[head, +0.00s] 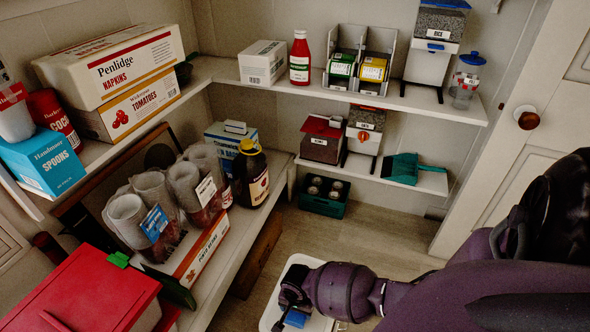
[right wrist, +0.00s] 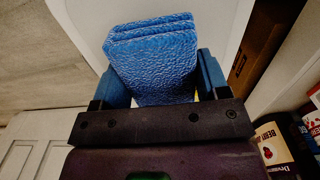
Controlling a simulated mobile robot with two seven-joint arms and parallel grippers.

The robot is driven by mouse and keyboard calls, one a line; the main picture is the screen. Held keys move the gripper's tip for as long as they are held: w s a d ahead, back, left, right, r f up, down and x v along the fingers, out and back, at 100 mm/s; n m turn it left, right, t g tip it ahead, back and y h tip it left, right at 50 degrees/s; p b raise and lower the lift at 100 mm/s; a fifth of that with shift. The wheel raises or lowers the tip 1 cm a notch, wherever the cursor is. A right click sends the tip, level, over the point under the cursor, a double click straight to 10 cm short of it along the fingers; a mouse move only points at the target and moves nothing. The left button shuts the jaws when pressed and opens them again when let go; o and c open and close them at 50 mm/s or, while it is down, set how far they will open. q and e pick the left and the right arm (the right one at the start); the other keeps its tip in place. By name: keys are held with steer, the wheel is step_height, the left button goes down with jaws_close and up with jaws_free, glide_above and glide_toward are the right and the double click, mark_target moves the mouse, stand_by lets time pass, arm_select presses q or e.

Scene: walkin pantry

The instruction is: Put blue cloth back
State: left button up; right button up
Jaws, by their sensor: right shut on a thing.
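The blue cloth (right wrist: 155,60) is folded in layers with a rough, bumpy surface. My right gripper (right wrist: 160,85) is shut on it, with one finger on each side. In the head view my right gripper (head: 290,302) is low at the bottom centre, and a small piece of the blue cloth (head: 296,318) shows below it. The gripper is over a white tray or bin (head: 302,259), whose rim shows around it. I cannot tell whether the cloth touches the white surface. My left gripper is not in view.
A low shelf (head: 231,249) at left holds wrapped cups (head: 150,190) and a dark yellow-capped bottle (head: 251,175). A green crate (head: 324,197) stands on the floor at the back. A teal dustpan (head: 404,168) lies on the lower back shelf. Floor (head: 370,240) between is clear.

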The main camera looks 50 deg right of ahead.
mark_target(297, 314)
steer(key=f, duration=0.1)
steer(key=f+b, duration=0.1)
steer(key=f, duration=0.1)
steer(key=shift+s+f, duration=0.25)
steer(key=shift+s, duration=0.1)
steer(key=shift+w+f, duration=0.1)
steer(key=shift+f, duration=0.05)
steer(key=shift+w+r, duration=0.15)
steer(key=shift+r, duration=0.1)
steer(key=shift+f, duration=0.25)
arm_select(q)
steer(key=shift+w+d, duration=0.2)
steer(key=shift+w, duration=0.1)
arm_select(e)
steer(key=o, duration=1)
